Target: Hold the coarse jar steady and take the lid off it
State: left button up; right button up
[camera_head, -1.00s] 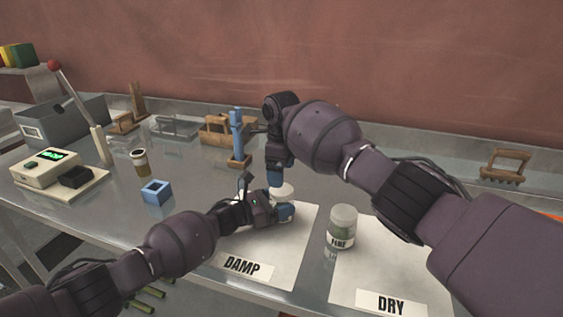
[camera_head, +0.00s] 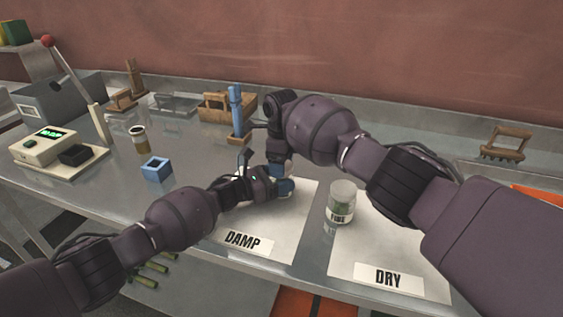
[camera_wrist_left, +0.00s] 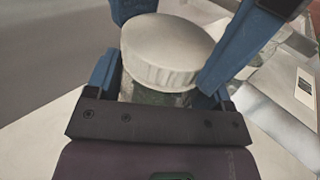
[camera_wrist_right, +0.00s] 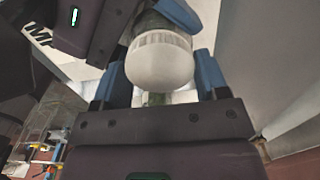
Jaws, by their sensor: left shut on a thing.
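The coarse jar (camera_wrist_left: 150,96) is clear with a white lid (camera_wrist_left: 168,45) seated on top. It stands at the DAMP sheet (camera_head: 268,258), mostly hidden behind my grippers in the head view. My left gripper (camera_head: 284,187) is shut on the jar, its blue fingers on both sides of it below the lid in the left wrist view. My right gripper (camera_head: 276,172) has come down from above. In the right wrist view its blue fingers stand on either side of the lid (camera_wrist_right: 160,62), open, with the lid between them.
A blue block (camera_head: 157,169), a brown-banded cup (camera_head: 139,139) and a scale (camera_head: 45,146) are at left. Wooden racks (camera_head: 225,106) and a blue upright tool (camera_head: 236,112) stand behind.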

jog(key=c, duration=0.4)
jog(key=n, duration=1)
jog(key=shift+n, duration=0.4)
jog(key=n, duration=1.2)
jog(key=shift+r, duration=0.1)
jog(key=n, duration=1.2)
jog(key=shift+n, duration=0.4)
jog(key=n, duration=0.6)
jog(key=shift+n, duration=0.4)
jog(key=n, duration=0.5)
jog(key=shift+n, duration=0.3)
jog(key=n, duration=0.6)
jog(key=shift+r, duration=0.1)
